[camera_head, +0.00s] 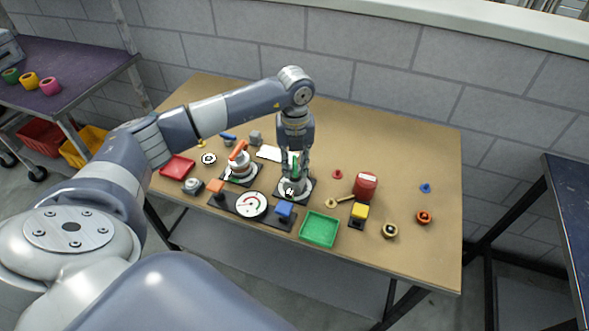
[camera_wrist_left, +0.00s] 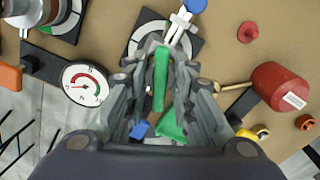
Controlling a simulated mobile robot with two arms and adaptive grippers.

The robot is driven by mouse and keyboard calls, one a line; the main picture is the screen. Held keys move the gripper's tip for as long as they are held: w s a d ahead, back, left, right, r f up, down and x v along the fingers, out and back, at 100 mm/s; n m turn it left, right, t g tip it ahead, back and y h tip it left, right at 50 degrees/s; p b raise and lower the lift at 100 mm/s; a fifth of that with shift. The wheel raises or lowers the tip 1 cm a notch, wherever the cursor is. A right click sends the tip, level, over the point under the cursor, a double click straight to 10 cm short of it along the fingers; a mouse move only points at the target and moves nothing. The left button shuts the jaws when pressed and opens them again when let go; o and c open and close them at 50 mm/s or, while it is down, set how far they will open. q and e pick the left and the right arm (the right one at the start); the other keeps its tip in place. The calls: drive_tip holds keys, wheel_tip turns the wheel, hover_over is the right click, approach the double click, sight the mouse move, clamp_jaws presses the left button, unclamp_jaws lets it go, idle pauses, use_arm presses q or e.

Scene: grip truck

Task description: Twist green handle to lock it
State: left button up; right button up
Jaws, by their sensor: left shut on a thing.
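The green handle (camera_wrist_left: 160,75) is a narrow bar between the fingers of my left gripper (camera_wrist_left: 160,90) in the left wrist view. In the head view, my left gripper (camera_head: 294,176) points straight down over it, and only a sliver of green shows between the fingers. My left gripper is shut on the green handle. The handle stands above a black plate with a white disc (camera_head: 303,190), also seen partly in the left wrist view (camera_wrist_left: 135,43). The gripper hides much of the handle and its base. My right gripper is not in view.
A similar unit with an orange handle (camera_head: 238,150) stands to the left. A red mallet (camera_head: 366,185) lies right. The table's back right is clear.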

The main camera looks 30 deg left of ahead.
sight(295, 164)
use_arm(q)
drive_tip(key=m+b, duration=0.1)
drive_tip(key=m, duration=0.3)
drive_tip(key=shift+w+m+b, duration=0.1)
drive_tip(key=shift+m+b, duration=0.2)
drive_tip(key=shift+m, duration=0.1)
drive_tip(key=shift+m+b, duration=0.45)
drive_tip(key=shift+m, duration=1.05)
drive_tip(key=o, duration=0.7)
drive_tip(key=shift+r+p, duration=2.55)
drive_tip(key=shift+r, duration=1.25)
